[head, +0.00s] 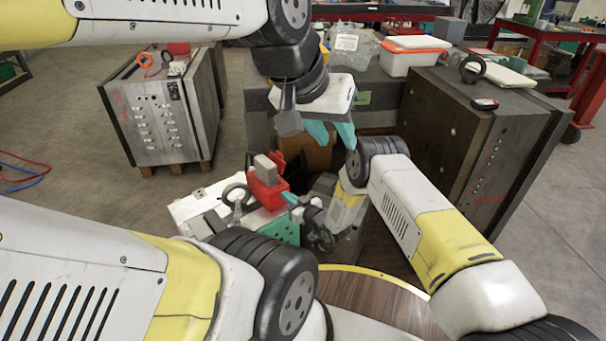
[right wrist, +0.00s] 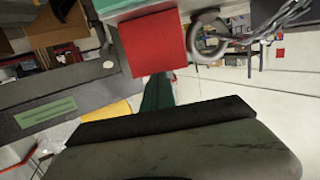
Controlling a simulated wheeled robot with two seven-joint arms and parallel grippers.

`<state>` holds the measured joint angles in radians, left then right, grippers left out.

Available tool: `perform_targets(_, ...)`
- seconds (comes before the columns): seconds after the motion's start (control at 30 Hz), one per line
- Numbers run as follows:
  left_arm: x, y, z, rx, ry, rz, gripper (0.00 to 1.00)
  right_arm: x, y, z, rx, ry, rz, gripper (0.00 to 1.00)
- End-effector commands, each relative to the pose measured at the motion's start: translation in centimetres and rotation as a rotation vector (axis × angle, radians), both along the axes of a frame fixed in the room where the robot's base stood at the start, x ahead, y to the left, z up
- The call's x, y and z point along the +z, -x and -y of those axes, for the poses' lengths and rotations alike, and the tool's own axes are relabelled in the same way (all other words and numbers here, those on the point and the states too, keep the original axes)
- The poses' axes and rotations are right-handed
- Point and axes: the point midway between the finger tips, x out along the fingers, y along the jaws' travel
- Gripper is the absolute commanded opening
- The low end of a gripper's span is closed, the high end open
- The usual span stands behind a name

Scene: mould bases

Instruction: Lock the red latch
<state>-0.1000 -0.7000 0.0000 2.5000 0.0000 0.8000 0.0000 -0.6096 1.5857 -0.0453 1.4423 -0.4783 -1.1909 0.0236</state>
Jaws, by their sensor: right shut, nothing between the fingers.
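The red latch (head: 267,188) sits on the near mould base, which has a pale top (head: 195,203) and a teal side; a grey block stands above the latch. In the right wrist view a red square face (right wrist: 155,43) lies just beyond my teal fingers. My right gripper (head: 288,197) is shut and empty, its tips beside the right side of the latch; I cannot tell whether they touch it. It also shows in the right wrist view (right wrist: 157,92). My left gripper (head: 333,135) hangs above and to the right of the latch, its teal fingers apart and empty.
A black ring (head: 237,190) stands left of the latch; a metal ring (right wrist: 208,40) with a chain shows near the red face. A dark mould base (head: 475,135) stands at right and a grey one (head: 158,120) at back left. Clear floor lies left.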

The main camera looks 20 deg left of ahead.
Motion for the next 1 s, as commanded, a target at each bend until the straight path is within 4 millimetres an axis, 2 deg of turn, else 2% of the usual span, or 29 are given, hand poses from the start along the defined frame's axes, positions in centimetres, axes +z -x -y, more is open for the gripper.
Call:
perform_targets(0.03, 0.0, 0.0, 0.0, 0.000, 0.000, 0.000, 0.36, 1.0, -0.5, -1.1, -0.003, -0.012, 0.009, 0.00)
perform_targets(0.57, 0.0, 0.0, 0.0, 0.000, 0.000, 0.000, 0.36, 1.1, -0.5, -1.1, -0.003, -0.012, 0.011, 0.00)
perform_targets(1.0, 0.0, 0.0, 0.0, 0.000, 0.000, 0.000, 0.36, 2.3, -0.5, -1.0, -0.001, -0.014, 0.012, 0.00)
